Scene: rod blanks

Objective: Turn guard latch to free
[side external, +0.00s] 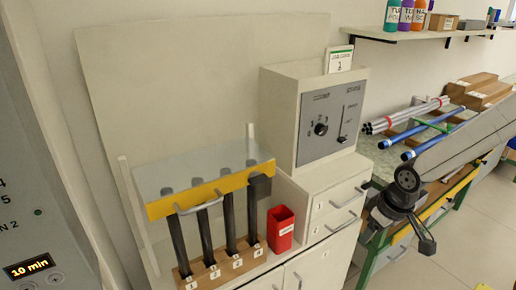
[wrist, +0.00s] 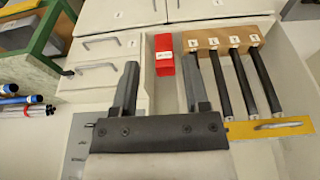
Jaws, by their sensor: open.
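The clear guard with a yellow front bar (side external: 210,190) and a grey handle stands down over several dark rods (side external: 229,218) in a numbered wooden block (side external: 222,265). A dark block at the bar's right end (side external: 260,187) may be the guard latch; its setting is too small to read. In the wrist view the yellow bar (wrist: 268,128) is at the right, beyond my right finger; the latch is not clear there. My gripper (side external: 402,232) is open and empty, well right of the guard. Its two fingers also show apart in the wrist view (wrist: 160,72).
A red bin (side external: 281,228) stands right of the rods. A grey cabinet carries a panel (side external: 330,122) with a knob and a slider. A green-framed bench (side external: 375,240) with blue and grey rods is at the right, near my gripper. Drawers (side external: 336,200) sit below the panel.

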